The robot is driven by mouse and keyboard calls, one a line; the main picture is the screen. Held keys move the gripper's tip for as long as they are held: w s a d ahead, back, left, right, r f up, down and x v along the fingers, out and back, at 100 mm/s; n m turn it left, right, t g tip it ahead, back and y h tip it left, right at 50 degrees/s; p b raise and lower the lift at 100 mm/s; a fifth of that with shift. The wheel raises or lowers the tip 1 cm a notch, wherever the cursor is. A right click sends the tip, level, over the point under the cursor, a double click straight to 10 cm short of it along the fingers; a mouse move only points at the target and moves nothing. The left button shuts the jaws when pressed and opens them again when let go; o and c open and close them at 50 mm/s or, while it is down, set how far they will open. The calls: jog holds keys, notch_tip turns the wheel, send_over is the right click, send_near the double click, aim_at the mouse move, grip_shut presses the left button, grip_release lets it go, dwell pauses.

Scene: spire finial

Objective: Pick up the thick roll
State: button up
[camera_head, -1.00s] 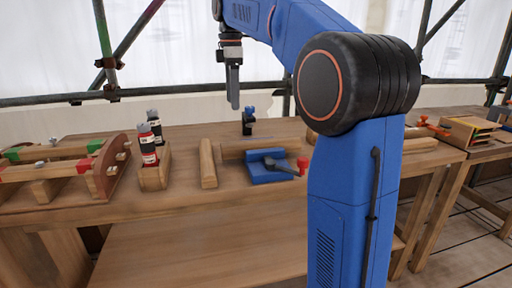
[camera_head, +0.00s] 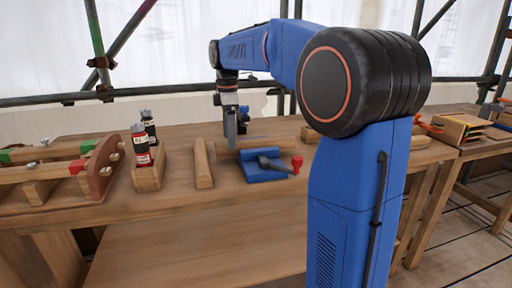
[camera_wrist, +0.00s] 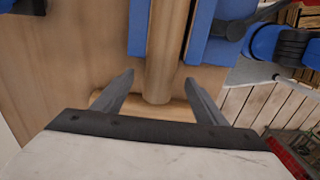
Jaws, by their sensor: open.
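My gripper (camera_head: 231,148) points down over the roll's left end. In the wrist view my gripper (camera_wrist: 157,80) is open and empty, with one finger on each side of the roll. I cannot tell whether the fingertips touch it.
A wooden bar (camera_head: 203,164) lies front to back at the left, near my gripper. Red bottle (camera_head: 141,147) and dark bottle (camera_head: 149,127) stand by a wooden block (camera_head: 148,178). A wooden frame (camera_head: 100,170) with clamps is farther left. The bench front (camera_head: 230,200) is clear.

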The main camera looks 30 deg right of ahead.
jog(key=shift+d+f, duration=0.1)
jog(key=shift+f, duration=1.8)
jog(key=shift+c, duration=0.6)
jog(key=shift+r, duration=0.1)
jog(key=c, duration=1.3)
